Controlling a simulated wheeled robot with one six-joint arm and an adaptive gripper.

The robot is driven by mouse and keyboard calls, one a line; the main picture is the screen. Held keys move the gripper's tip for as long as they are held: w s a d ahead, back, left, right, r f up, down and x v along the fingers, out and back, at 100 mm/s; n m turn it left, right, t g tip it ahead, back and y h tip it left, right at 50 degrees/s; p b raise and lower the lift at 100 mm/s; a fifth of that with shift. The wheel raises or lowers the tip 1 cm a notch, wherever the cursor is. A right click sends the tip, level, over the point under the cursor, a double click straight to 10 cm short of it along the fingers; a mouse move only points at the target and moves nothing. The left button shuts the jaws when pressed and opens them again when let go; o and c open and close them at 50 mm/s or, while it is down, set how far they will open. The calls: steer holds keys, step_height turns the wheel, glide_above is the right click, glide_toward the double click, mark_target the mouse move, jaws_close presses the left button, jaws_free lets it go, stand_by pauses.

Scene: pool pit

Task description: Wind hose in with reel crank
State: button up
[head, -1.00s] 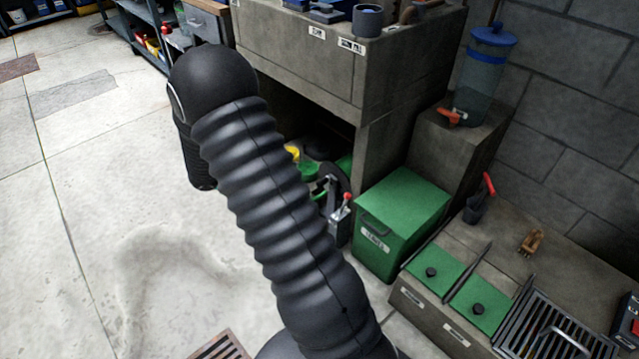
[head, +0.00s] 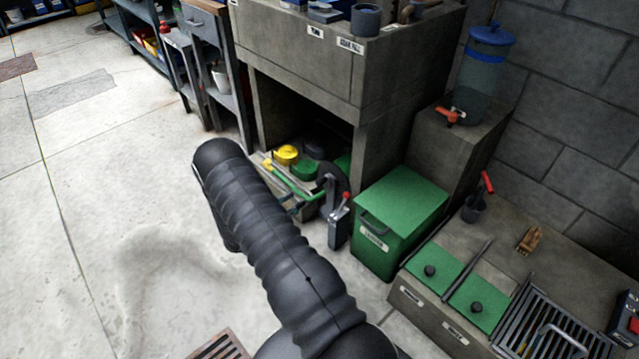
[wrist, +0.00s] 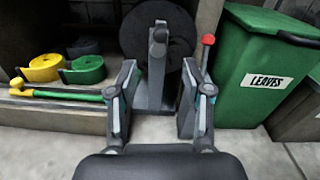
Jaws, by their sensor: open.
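The reel shows as a dark round disc (wrist: 180,40) at the top middle of the wrist view, and also in the head view (head: 333,177) beside the low opening under the bench. A grey upright crank arm with a dark rounded grip (wrist: 160,42) stands in front of the disc. My gripper (wrist: 158,78) is open and empty, its two fingers pointing at the reel, with the crank between them in the picture. I cannot tell whether they touch it. A lever with a red knob (wrist: 208,40) stands just right of the right finger. No hose running from the reel can be made out.
Yellow (wrist: 42,68), green (wrist: 82,70) and black (wrist: 84,46) coils and a green wand with a yellow end (wrist: 60,93) lie on a low shelf at left. The green leaves bin (head: 400,215) stands close at right. Floor at left is clear.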

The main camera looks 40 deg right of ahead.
mark_target(317, 185)
steer(key=d, duration=0.8)
steer(key=w+d, duration=0.1)
steer(key=d, duration=0.2)
steer(key=shift+d+p, duration=0.3)
steer(key=shift+d, duration=0.1)
jaws_close()
